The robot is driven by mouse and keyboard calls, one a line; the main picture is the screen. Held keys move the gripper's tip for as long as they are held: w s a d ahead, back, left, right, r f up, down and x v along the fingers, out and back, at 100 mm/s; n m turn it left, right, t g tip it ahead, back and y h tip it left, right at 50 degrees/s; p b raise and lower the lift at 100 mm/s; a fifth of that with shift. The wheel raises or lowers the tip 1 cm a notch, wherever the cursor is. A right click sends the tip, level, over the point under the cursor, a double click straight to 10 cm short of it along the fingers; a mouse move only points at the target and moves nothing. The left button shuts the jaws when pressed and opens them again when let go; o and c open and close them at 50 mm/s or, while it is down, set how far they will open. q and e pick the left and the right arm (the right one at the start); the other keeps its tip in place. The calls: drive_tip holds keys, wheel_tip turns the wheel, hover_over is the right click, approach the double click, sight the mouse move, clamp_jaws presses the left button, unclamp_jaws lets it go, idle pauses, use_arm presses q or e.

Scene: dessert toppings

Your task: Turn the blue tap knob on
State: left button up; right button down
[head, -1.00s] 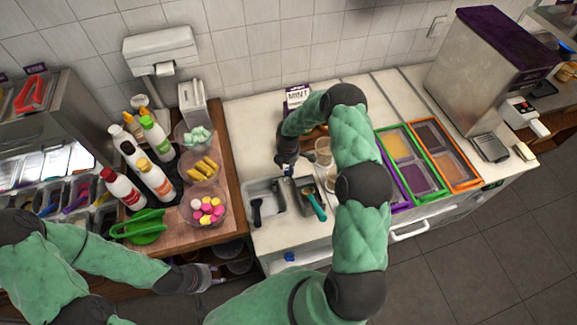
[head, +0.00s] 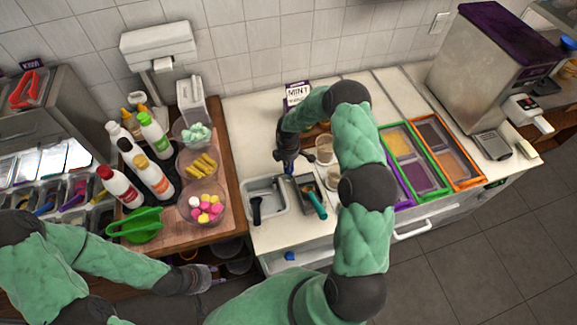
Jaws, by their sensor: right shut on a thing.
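A small blue piece, seemingly the tap knob (head: 289,167), shows at the tip of my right gripper (head: 286,162), behind the small metal sink (head: 282,207) on the white counter. My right gripper points down there and is shut on it; its fingers cover most of the knob, so how far it is turned cannot be told. Another blue piece (head: 289,256) shows low on the counter front. My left gripper (head: 207,277) is low at the left, in front of the wooden counter, away from the sink; its jaw opening is unclear.
A dark scoop (head: 257,209) lies in the sink, and a teal-handled scoop (head: 317,203) stands beside it. Cups (head: 324,152) stand close to the right of my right gripper. A mint sign (head: 297,93) stands behind. Colored-frame topping trays (head: 447,150) lie farther right.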

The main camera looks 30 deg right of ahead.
drive_tip(key=m+b, duration=0.1)
drive_tip(key=b, duration=0.1)
drive_tip(key=m+b, duration=0.1)
drive_tip(key=m, duration=0.1)
drive_tip(key=m+b, duration=0.2)
drive_tip(key=shift+d+f+b, duration=0.1)
drive_tip(key=shift+f+b, duration=0.15)
drive_tip(key=shift+b, duration=0.1)
drive_tip(key=m+b, duration=0.2)
drive_tip(key=m, duration=0.1)
drive_tip(key=shift+s, duration=0.1)
drive_tip(key=m+b, duration=0.3)
drive_tip(key=m, duration=0.1)
drive_tip(key=shift+s+m+b, duration=0.1)
drive_tip(key=shift+m+b, duration=0.2)
drive_tip(key=shift+s+r+m+b, duration=0.15)
drive_tip(key=shift+m+b, duration=0.75)
drive_tip(key=shift+m, duration=0.9)
drive_tip(key=c, duration=1.1)
unclamp_jaws()
drive_tip(key=shift+r, duration=0.1)
